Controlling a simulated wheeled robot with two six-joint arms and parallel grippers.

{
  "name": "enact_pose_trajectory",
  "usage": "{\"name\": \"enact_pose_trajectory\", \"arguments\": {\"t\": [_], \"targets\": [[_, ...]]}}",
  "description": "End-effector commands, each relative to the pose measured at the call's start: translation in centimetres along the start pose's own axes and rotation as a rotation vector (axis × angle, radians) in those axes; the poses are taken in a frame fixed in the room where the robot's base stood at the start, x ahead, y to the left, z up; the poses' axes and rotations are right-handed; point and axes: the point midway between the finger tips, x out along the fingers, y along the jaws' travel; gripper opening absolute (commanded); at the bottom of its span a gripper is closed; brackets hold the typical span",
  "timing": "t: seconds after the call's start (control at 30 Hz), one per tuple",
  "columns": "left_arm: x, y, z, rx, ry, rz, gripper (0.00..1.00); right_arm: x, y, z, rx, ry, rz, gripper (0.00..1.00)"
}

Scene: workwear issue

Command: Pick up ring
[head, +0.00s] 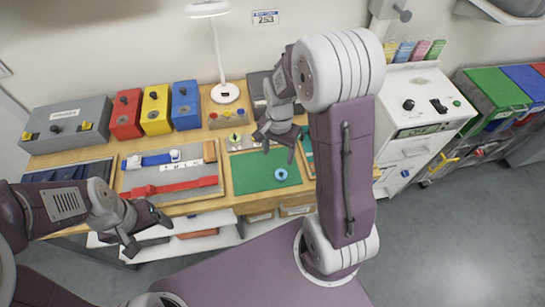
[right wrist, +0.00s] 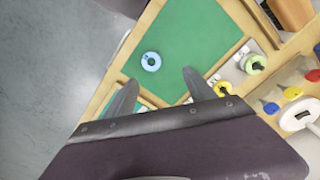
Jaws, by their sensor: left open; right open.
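A small light-blue ring (head: 281,174) with a dark centre lies on the green mat (head: 250,180) on the workbench. It also shows in the right wrist view (right wrist: 151,62), on the green surface beyond the fingers. My right gripper (head: 278,150) is open and empty above the mat, a little behind the ring in the head view. In the right wrist view its two fingers (right wrist: 157,95) are spread, with the ring ahead of them and not between them. My left gripper (head: 146,232) is open and empty in front of the bench's left part.
A tray (head: 125,187) holds a blue strap and a red strap left of the mat. Red, yellow and blue boxes (head: 155,110) and a grey box (head: 66,125) stand behind. A white lamp (head: 224,92) stands at the back. A white cabinet (head: 425,105) is at right.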

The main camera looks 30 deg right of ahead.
Motion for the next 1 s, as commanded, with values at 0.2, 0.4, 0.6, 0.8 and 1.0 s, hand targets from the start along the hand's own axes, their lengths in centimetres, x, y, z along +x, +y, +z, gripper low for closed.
{"name": "enact_pose_trajectory", "arguments": {"t": [0.2,0.4,0.6,0.8,1.0], "targets": [[0.1,0.0,0.1,0.0,-0.001,0.0,0.8,2.3,0.2,0.1,0.0,-0.004,0.004,0.64],[0.0,0.0,0.1,0.0,-0.001,0.0,0.8,3.9,0.1,0.0,0.0,0.0,0.0,0.64],[-0.2,0.0,0.0,0.0,0.0,0.0,0.8,6.4,0.5,0.0,0.001,-0.006,0.006,0.64],[-0.1,0.0,0.0,0.0,-0.001,0.0,0.8,9.0,0.5,-0.1,0.0,-0.002,0.002,0.64],[-0.1,0.0,0.0,0.0,-0.001,0.0,0.8,9.1,0.4,-0.1,0.0,0.0,0.0,0.64]]}}
